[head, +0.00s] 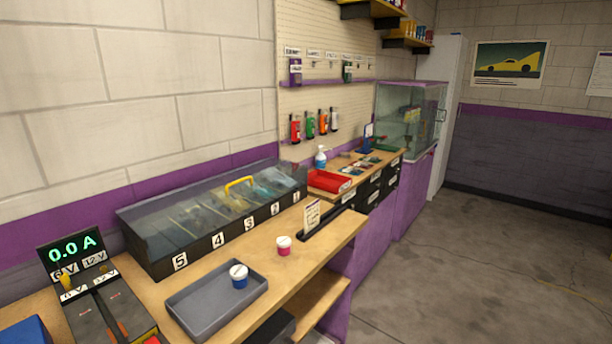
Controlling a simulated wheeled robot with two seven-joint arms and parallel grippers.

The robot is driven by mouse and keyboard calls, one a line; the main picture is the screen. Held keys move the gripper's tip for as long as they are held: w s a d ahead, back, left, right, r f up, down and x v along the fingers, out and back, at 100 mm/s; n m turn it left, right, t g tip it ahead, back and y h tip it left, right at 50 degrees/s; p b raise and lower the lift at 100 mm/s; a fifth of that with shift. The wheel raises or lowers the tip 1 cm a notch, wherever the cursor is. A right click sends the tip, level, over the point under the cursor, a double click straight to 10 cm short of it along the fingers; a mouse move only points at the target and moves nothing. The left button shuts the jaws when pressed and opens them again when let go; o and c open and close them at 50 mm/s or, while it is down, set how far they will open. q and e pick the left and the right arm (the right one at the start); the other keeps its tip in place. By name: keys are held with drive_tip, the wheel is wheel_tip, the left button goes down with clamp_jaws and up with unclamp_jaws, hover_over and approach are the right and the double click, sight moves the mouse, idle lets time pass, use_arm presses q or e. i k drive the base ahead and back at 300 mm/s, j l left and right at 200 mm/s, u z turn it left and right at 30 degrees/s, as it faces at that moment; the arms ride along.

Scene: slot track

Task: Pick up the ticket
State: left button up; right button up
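A white ticket (312,214) with dark printing, too small to read, stands roughly upright at the back of the wooden counter (330,245). It is at the left end of a dark bar (331,224) and seems to stand in or against it; I cannot tell which. Neither of my grippers is in the head view.
A pink-and-white tub (283,246) stands near the ticket. A grey tray (205,312) holds a blue-and-white tub (239,277). A clear-lidded case (215,212) with numbered compartments runs along the wall. A red tray (329,181) lies beyond. The floor at right is clear.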

sight(312, 210)
drive_tip(key=i+l+z, duration=0.15)
drive_tip(key=i, duration=0.3)
drive_tip(key=i+l+z, duration=0.2)
drive_tip(key=i+l, duration=0.15)
drive_tip(key=i+l+z, duration=0.15)
drive_tip(key=i, duration=0.4)
